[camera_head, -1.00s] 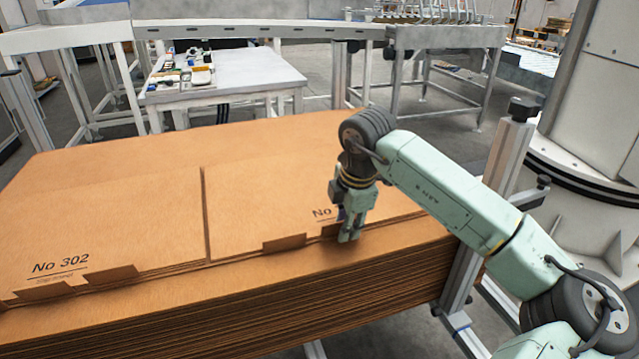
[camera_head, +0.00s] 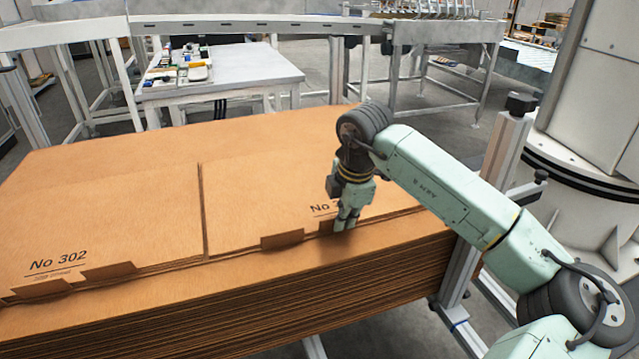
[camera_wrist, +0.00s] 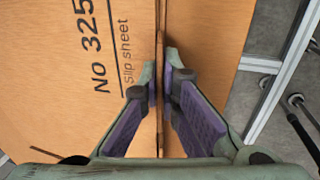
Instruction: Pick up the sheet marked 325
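The sheet marked 325 (camera_wrist: 50,80) fills the left of the wrist view, with "No 325" and "Slip sheet" printed near its edge. In the head view it is the right-hand sheet (camera_head: 265,195) on the stack, and its number is mostly hidden behind my gripper (camera_head: 346,223). My gripper is at the front edge of this sheet, at its right tab (camera_head: 326,228). In the wrist view the fingertips (camera_wrist: 161,80) are close together, one on each side of the thin edge, and look closed on it. The sheet appears to lie flat, not raised.
The sheet marked 302 (camera_head: 120,215) lies to the left, across a narrow gap. Another tab (camera_head: 283,239) of the right sheet is left of my gripper. A metal post (camera_head: 490,190) stands right of the stack (camera_head: 200,325). A white table (camera_head: 235,75) stands behind.

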